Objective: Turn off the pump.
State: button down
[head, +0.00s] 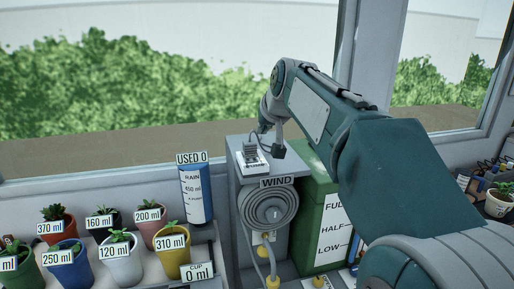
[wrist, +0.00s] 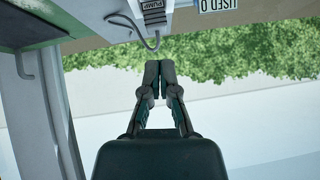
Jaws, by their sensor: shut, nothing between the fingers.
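The pump control (head: 251,157) is a small grey ribbed piece on a white labelled plate, on top of the grey cabinet (head: 243,185). In the wrist view the PUMP label and ribbed piece (wrist: 154,13) show upside down at the top edge, with a grey cable below. My gripper (wrist: 159,71) is shut and empty, its fingertips together, apart from the pump control in that picture. In the head view my arm reaches over the cabinet and its end is just above the control; the fingertips are hard to make out there. The control's on or off position cannot be read.
A WIND hose reel (head: 270,208) hangs on the cabinet's front. A green tank (head: 318,210) stands right of it, a blue RAIN gauge (head: 196,196) left. Several labelled potted plants (head: 120,257) fill the lower left. A window lies behind.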

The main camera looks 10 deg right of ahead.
jog(key=shift+w+a+r, duration=0.15)
jog(key=shift+a+r, duration=0.05)
jog(key=shift+r, duration=0.25)
send_over(247, 159)
jog(key=s, duration=0.1)
jog(key=f, duration=0.4)
jog(key=d+f, duration=0.1)
jog(key=f, duration=0.2)
jog(key=shift+s, duration=0.2)
jog(key=f, duration=0.3)
jog(key=shift+w+a+f, duration=0.1)
jog(key=shift+w+a, duration=0.05)
jog(key=shift+a, duration=0.1)
jog(key=shift+f, duration=0.45)
jog(key=shift+a+f, duration=0.1)
jog(key=shift+f, duration=0.25)
